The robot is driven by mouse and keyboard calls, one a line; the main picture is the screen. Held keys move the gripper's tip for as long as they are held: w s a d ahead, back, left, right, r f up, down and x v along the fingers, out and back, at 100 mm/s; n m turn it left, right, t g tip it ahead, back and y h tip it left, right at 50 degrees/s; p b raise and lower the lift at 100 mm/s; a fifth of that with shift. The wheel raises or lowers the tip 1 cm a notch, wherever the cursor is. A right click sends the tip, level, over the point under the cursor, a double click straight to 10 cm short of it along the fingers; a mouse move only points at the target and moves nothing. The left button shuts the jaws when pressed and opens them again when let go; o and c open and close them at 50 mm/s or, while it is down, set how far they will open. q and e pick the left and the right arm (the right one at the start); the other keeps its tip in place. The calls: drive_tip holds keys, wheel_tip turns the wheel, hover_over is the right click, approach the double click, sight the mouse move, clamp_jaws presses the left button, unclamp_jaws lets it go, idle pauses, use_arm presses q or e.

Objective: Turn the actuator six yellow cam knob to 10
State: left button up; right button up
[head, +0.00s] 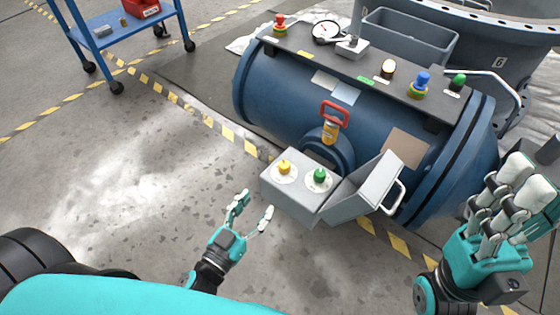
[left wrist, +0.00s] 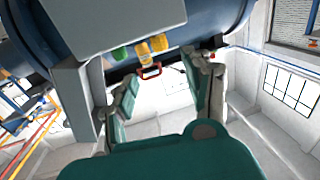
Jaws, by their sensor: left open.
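The yellow cam knob (head: 284,167) stands on a round white dial on the left of an open grey box's top (head: 302,182). A green knob (head: 320,176) stands on its own dial to its right. The dial marks are too small to read. My left gripper (head: 253,207) is open and empty, in front and left of the box, apart from the knob. In the left wrist view, its fingers (left wrist: 162,98) are spread, with the yellow knob (left wrist: 160,42) beyond them. My right gripper (head: 512,195) is at the far right, away from the box; its grip state is unclear.
The box's lid (head: 370,183) stands open to the right. A red handle (head: 334,112) rises behind the box from a blue cylinder (head: 280,95) carrying more knobs and a gauge. A blue cart (head: 112,35) stands back left. Floor at left is clear.

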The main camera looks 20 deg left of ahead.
sight(282, 170)
use_arm(q)
drive_tip(key=w+d, duration=0.1)
drive_tip(key=w, duration=0.8)
drive_tip(key=w+d+b, duration=0.1)
drive_tip(key=w, duration=0.4)
drive_tip(key=shift+d+f, duration=0.1)
drive_tip(key=shift+d, duration=0.25)
clamp_jaws()
